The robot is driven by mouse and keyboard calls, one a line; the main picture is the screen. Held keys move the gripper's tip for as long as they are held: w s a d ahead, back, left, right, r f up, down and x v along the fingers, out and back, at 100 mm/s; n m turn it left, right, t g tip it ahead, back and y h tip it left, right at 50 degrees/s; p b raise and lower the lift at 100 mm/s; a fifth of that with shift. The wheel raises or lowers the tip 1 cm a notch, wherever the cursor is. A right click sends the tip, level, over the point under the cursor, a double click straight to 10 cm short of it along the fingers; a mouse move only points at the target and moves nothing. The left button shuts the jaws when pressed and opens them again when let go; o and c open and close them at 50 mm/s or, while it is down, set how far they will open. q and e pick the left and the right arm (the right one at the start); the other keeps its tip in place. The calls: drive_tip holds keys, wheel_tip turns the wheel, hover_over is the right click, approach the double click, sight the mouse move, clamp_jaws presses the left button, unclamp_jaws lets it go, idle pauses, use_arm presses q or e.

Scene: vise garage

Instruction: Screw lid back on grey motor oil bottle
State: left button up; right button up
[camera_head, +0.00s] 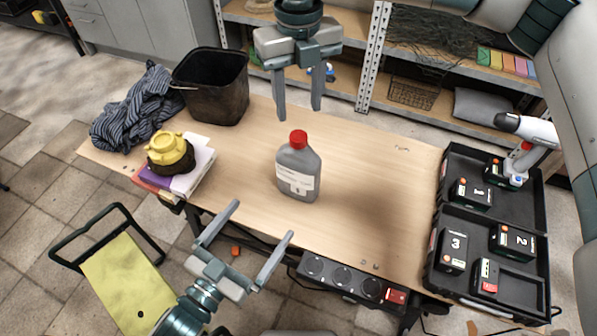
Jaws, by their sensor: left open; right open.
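The grey motor oil bottle (298,172) stands upright on the wooden table (385,185), near its middle. A red lid (298,139) sits on top of its neck; I cannot tell how tightly it is on. My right gripper (299,112) is open and empty above and behind the bottle, its fingers pointing down toward the lid. My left gripper (263,222) is open and empty at the table's front edge, in front of the bottle and to its left. Neither gripper appears to touch the bottle.
A black bucket (212,88), a striped cloth (135,112) and books (190,178) with a yellow-topped object (168,150) are on the left. A black tray (440,225) with batteries and a drill (530,135) is on the right. The table between bottle and tray is clear.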

sight(292, 177)
use_arm(q)
drive_tip(key=x, duration=1.7)
drive_tip(key=shift+w+d, duration=0.1)
drive_tip(key=shift+w, duration=0.05)
drive_tip(key=c, duration=2.1)
use_arm(e)
drive_tip(key=n, duration=1.3)
drive_tip(key=shift+n, duration=0.4)
drive_tip(key=n, duration=0.4)
